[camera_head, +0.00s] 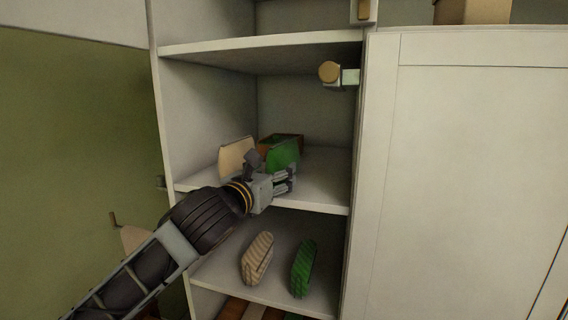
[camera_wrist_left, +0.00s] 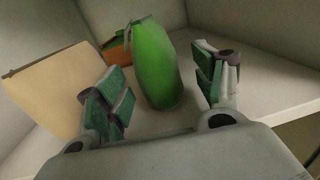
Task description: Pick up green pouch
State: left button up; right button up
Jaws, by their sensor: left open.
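The green pouch (camera_head: 283,152) stands upright on the middle shelf (camera_head: 322,190) of the cabinet, and it also shows in the left wrist view (camera_wrist_left: 153,62). My left gripper (camera_head: 288,180) is open at the shelf's front, in front of the pouch. In the left wrist view the pouch appears between the two spread fingers, slightly beyond their tips. I see clear gaps on both sides, so it is not held. The pouch's lower front is partly hidden by the gripper in the head view. My right gripper is not in view.
A beige pouch (camera_head: 236,158) stands close to the left of the green pouch, and a brown-orange item (camera_wrist_left: 117,48) is behind it. The shelf below holds a beige ribbed item (camera_head: 257,258) and a green ribbed item (camera_head: 303,268). The middle shelf's right side is clear.

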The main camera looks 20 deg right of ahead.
pick_arm(q)
jog(key=shift+p+x, duration=0.55)
jog(key=shift+x, duration=1.45)
jog(key=shift+a, duration=0.15)
jog(key=c, duration=1.1)
jog(key=shift+r, duration=0.2)
jog(key=shift+c, duration=0.2)
jog(key=shift+r+b, duration=0.55)
jog(key=shift+r, duration=4.3)
